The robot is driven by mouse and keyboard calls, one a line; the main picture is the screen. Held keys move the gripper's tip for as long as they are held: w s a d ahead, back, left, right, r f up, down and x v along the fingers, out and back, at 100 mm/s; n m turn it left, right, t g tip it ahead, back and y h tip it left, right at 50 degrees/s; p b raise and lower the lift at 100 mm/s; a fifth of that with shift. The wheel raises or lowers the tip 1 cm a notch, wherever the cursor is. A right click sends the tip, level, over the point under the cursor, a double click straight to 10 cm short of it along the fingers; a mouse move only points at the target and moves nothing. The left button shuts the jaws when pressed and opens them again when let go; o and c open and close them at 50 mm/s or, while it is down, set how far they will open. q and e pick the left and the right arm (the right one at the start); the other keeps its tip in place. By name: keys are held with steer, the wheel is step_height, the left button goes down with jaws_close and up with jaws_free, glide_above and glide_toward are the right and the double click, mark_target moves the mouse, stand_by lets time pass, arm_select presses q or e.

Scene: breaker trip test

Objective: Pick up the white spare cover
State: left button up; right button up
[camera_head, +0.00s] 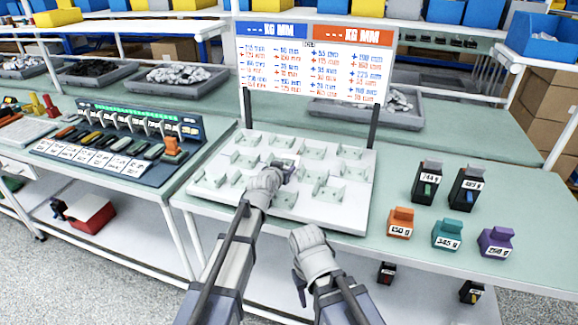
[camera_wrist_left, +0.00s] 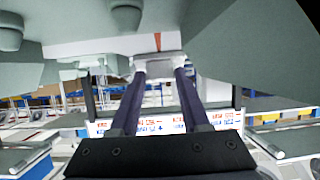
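The white board (camera_head: 342,217) on the middle table carries several pale brackets or covers, and I cannot tell which is the spare cover. My left gripper (camera_head: 284,167) reaches over the middle of the board, its fingertips low and partly hidden by its wrist. In the left wrist view its two dark fingers (camera_wrist_left: 159,85) stand apart, and a pale block (camera_wrist_left: 158,65) shows at their tips. I cannot tell whether they press on this block. My right gripper (camera_head: 300,288) hangs in front of the board's near edge, away from the board's parts; its fingers are mostly hidden.
A sign panel (camera_head: 314,62) stands behind the board on dark posts. To the right are orange (camera_head: 400,223), teal (camera_head: 447,235) and purple (camera_head: 496,243) weights and two dark units. A row of breakers (camera_head: 110,145) is on the left table.

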arm_select(q)
jaws_close()
steer(key=shift+r, duration=0.15)
step_height(320, 180, up, 10)
steer(key=p, duration=1)
